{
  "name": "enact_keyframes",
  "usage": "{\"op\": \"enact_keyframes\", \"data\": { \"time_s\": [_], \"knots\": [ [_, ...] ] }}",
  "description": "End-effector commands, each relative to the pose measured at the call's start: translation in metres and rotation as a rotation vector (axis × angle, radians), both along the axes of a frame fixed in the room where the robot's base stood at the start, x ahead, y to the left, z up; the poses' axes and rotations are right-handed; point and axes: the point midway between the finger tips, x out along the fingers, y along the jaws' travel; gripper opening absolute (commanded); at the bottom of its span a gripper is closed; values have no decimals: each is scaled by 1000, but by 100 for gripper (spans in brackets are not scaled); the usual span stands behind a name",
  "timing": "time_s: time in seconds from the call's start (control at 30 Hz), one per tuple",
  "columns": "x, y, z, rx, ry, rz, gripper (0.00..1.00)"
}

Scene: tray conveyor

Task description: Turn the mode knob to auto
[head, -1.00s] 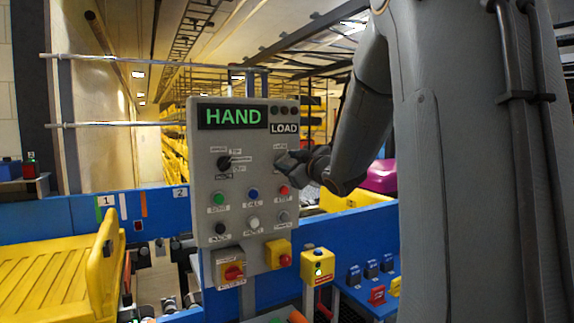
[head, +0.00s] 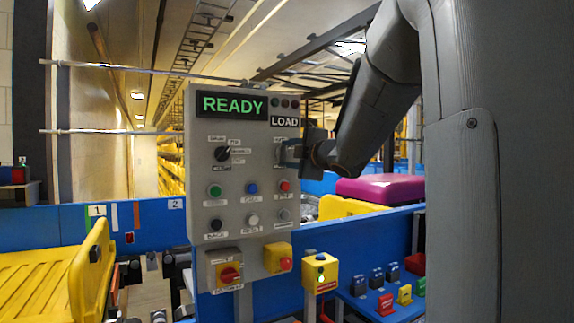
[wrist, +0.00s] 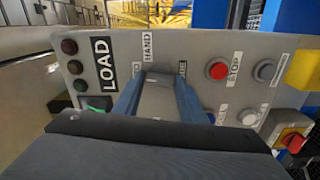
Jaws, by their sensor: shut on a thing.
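A grey control panel (head: 200,170) stands ahead, with a display (head: 232,104) that reads READY in green. My gripper (head: 288,151) is at the panel's upper right, just below the LOAD sign (head: 284,122). In the wrist view my gripper (wrist: 158,84) has its two blue fingers against the panel, beside the HAND label (wrist: 147,47). It is shut on the mode knob, which the fingers mostly hide, so its pointer cannot be read. A second label past the fingers is partly covered.
A black selector knob (head: 222,154) is at the panel's left, with several push buttons below. A red STOP button (wrist: 218,71) is close to the fingers. A red-and-yellow rotary switch (head: 229,274) and an emergency button (head: 286,264) are lower. A yellow tray (head: 55,280) is left.

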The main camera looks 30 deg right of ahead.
Motion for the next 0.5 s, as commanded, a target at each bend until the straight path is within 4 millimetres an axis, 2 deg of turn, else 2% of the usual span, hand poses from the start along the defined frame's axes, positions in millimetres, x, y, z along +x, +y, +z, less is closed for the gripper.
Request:
{"op": "enact_keyframes", "data": {
  "time_s": [0.2, 0.5],
  "knots": [
    [0, 0, -2, -103, -2, -1, 15],
    [0, 0, -1, -160, -4, -1, 15]
  ]
}}
